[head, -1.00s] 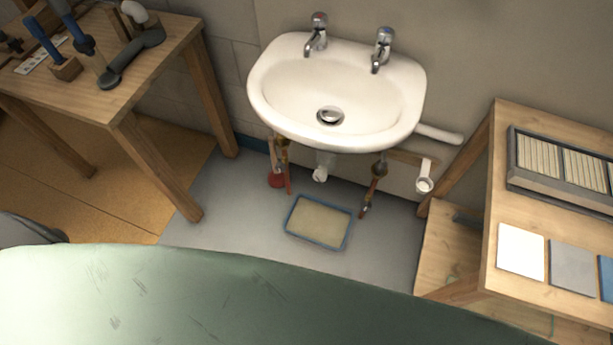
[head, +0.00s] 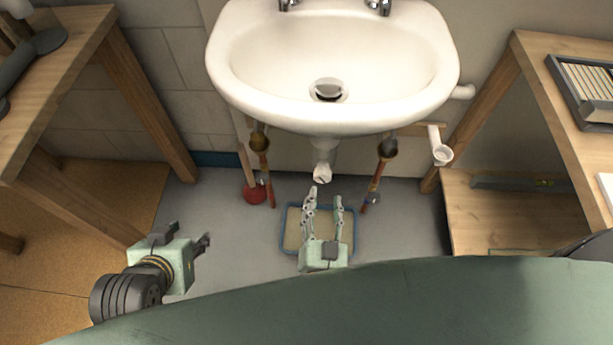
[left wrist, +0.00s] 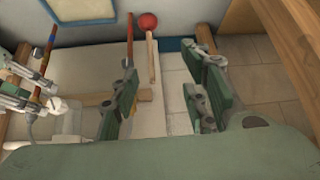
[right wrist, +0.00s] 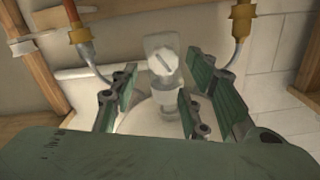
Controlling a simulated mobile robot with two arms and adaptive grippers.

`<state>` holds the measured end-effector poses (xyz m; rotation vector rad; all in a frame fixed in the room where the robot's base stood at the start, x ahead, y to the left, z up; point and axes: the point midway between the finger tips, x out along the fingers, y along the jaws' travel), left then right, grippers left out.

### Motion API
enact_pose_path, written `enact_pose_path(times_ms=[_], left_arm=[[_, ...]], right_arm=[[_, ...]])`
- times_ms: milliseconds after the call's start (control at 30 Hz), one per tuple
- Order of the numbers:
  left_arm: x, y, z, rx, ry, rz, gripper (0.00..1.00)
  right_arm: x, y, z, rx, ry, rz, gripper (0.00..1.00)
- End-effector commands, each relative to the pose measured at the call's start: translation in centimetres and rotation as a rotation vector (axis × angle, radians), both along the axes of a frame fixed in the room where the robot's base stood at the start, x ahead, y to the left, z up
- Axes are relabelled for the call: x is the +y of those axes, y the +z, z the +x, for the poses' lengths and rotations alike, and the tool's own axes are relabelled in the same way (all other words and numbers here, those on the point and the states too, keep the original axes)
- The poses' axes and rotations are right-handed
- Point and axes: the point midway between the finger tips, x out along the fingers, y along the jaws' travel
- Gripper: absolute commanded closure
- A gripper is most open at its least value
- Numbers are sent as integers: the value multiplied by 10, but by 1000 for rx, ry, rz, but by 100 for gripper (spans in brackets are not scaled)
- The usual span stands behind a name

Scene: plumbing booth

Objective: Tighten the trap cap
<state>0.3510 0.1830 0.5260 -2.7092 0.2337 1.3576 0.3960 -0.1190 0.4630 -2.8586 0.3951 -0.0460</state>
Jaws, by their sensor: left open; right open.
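The white trap (head: 322,160) hangs below the white sink (head: 225,95). Its cap (head: 322,175) is at the lower end. In the right wrist view the cap (right wrist: 163,62) shows a slot across its face, ahead of my open fingers. My right gripper (head: 324,199) is open and empty, just in front of and below the cap, apart from it. My left gripper (head: 187,238) is open and empty, low at the left near the workbench leg. In the left wrist view the trap (left wrist: 58,106) is at the left, beside my right gripper (left wrist: 45,88).
A blue-rimmed tray (head: 284,245) lies on the floor under my right gripper. Copper supply pipes (head: 265,175) flank the trap. A red plunger (head: 254,193) stands left. A workbench (head: 150,115) is at the left, a wooden shelf table (head: 495,215) at the right.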

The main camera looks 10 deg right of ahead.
Motion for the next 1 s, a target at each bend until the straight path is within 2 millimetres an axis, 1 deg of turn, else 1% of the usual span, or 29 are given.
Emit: enact_pose_path(times_ms=[67, 167, 400, 533, 700, 900, 933, 1000], left_arm=[[-1, 3, 2, -16, -1, -4, 58], [-3, 8, 9, -53, -4, -12, 58], [-13, 26, 37, -199, -14, -43, 58], [-17, 36, 49, -267, -18, -58, 58], [-20, 43, 54, -304, -22, -67, 58], [-20, 43, 55, -306, -22, -67, 58], [-20, 43, 55, -306, -22, -67, 58], [-20, 43, 55, -306, -22, -67, 58]], right_arm=[[-2, 0, 4, -5, -9, 3, 58], [-6, 2, 15, -7, -10, 1, 58], [-16, 1, 53, -8, -7, 1, 58], [-20, 1, 67, -6, -7, 0, 58], [-23, 1, 75, -4, -7, 2, 58], [-23, 1, 75, -3, -6, 1, 58], [-23, 1, 75, -3, -6, 1, 59], [-23, 1, 75, -3, -6, 1, 65]])
